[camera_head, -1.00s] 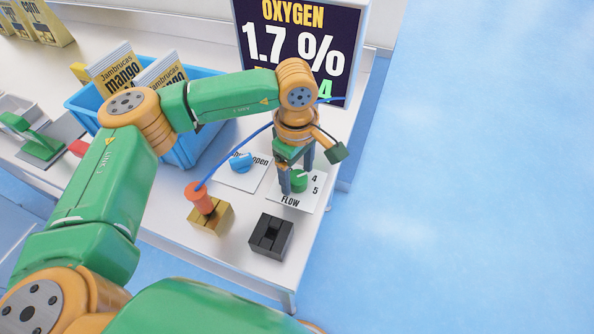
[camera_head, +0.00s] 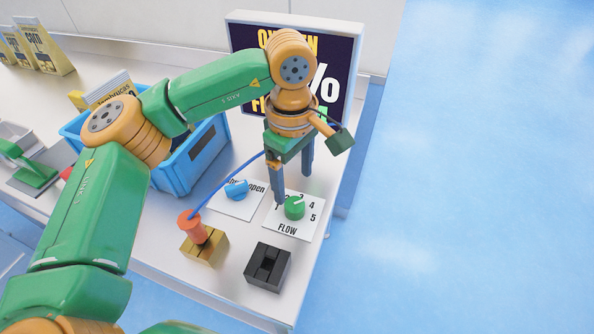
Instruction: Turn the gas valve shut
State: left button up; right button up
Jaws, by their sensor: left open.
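The blue valve knob (camera_head: 236,189) sits on a white card (camera_head: 240,206) on the table; the card's print reads "open" to the right of the knob, and the rest is partly covered. A green flow knob (camera_head: 294,208) stands on the card marked FLOW (camera_head: 287,231), with numbers around it. My left gripper (camera_head: 293,190) is open and empty, pointing down just above and behind the green knob, to the right of the blue knob. My right gripper is out of view.
An orange nozzle (camera_head: 194,228) with a blue hose stands in a brass block (camera_head: 205,249). A black slotted block (camera_head: 268,267) is near the front edge. A blue crate (camera_head: 183,178) holds pouches. An oxygen display (camera_head: 345,60), partly hidden by my arm, stands behind.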

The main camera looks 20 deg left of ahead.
aim_at(236, 191)
jog(key=k+l, duration=0.35)
jog(key=l, duration=0.15)
jog(key=k+l, duration=0.35)
jog(key=l, duration=0.2)
